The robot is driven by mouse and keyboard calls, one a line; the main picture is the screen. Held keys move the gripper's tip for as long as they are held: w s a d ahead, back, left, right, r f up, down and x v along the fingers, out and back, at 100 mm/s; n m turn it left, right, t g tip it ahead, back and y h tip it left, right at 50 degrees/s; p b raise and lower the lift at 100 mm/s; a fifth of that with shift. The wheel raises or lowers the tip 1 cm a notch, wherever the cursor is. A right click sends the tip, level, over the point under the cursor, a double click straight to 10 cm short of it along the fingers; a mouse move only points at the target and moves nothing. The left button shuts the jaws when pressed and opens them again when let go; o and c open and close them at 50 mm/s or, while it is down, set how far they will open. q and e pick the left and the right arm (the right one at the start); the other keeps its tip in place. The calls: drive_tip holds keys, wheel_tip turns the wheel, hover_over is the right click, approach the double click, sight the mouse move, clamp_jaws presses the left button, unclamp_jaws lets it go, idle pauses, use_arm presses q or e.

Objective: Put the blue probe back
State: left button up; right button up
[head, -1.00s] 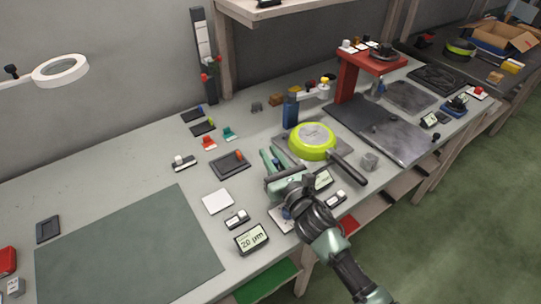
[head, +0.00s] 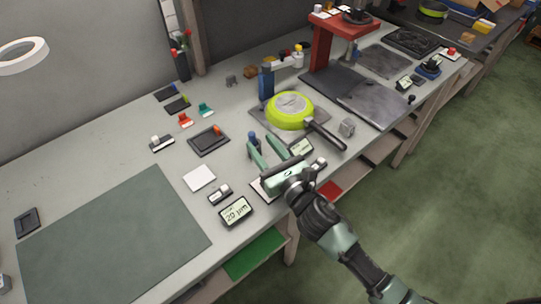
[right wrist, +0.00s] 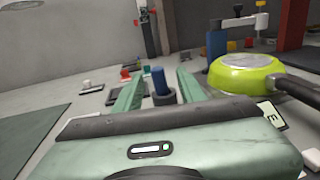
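The blue probe (head: 253,137) stands upright in a dark round base on the bench, left of the pan plate. In the right wrist view the probe (right wrist: 158,80) shows between my right gripper's two green fingers, with a gap on each side. My right gripper (head: 265,148) is open and reaches in low from the bench's front edge. Whether its fingertips reach past the probe is hard to tell. My left gripper is not in view.
A lime-green pan (head: 291,108) lies upside down on a grey plate, its handle toward the front right. A small display (head: 301,148) is close to the right finger. A "20 µm" display (head: 236,211) and white square (head: 200,178) lie left. A green-grey mat (head: 110,240) is clear.

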drive_tip(key=v, duration=0.4)
idle(0.5)
